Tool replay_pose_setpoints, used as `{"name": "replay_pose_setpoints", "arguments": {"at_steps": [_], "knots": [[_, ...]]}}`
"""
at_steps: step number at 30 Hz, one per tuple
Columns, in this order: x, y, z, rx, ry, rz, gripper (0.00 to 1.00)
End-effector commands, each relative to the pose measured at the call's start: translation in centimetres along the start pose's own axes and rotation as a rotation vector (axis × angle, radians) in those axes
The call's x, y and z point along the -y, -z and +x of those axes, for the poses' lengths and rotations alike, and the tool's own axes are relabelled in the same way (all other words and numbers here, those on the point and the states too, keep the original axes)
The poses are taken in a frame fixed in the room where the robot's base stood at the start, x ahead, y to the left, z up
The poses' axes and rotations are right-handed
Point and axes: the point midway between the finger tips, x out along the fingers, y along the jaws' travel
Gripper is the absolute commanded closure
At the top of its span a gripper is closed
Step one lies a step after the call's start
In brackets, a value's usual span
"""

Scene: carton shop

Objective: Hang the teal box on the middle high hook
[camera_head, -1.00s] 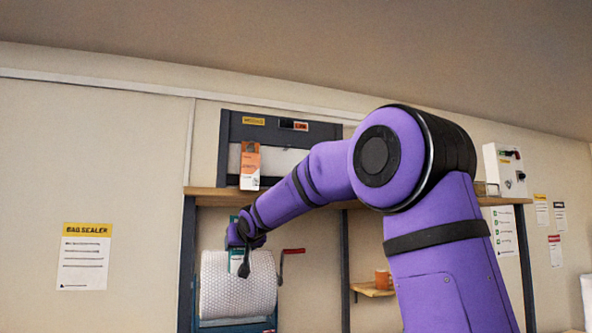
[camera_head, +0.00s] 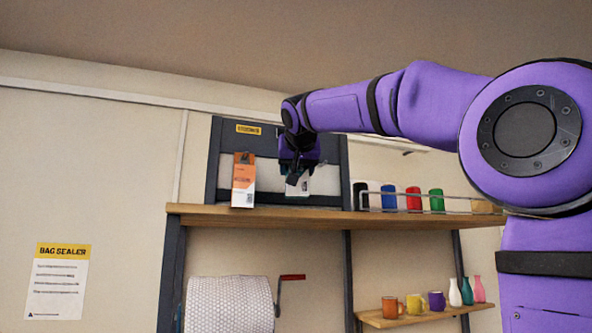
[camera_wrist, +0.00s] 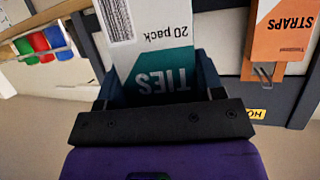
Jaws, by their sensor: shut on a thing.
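The teal and white box (camera_wrist: 160,72), printed "TIES 20 pack", is between the fingers of my gripper (camera_wrist: 158,90) in the wrist view. The gripper is shut on it. In the head view my gripper (camera_head: 298,168) is raised in front of the dark-framed panel (camera_head: 213,180) above the shelf, and only a pale part of the box (camera_head: 298,186) shows beside it. An orange and white box (camera_head: 243,182), labelled "STRAPS" in the wrist view (camera_wrist: 284,30), hangs to the left of my gripper on a clip or hook. The middle high hook is hidden or too small to tell.
A wooden shelf (camera_head: 270,214) runs below the panel. Several coloured cans, including a red one (camera_head: 413,198), stand behind a rail at right. A bubble-wrap roll (camera_head: 228,304) and a lower shelf (camera_head: 400,321) with mugs and vases are below.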

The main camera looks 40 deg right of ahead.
Motion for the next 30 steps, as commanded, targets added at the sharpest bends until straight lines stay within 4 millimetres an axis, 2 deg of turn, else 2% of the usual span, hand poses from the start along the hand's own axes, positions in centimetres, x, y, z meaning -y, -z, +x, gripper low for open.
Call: {"name": "replay_pose_setpoints", "arguments": {"at_steps": [30], "knots": [[1.4,1.4,4.9,0.000,0.001,-0.001,0.65]]}}
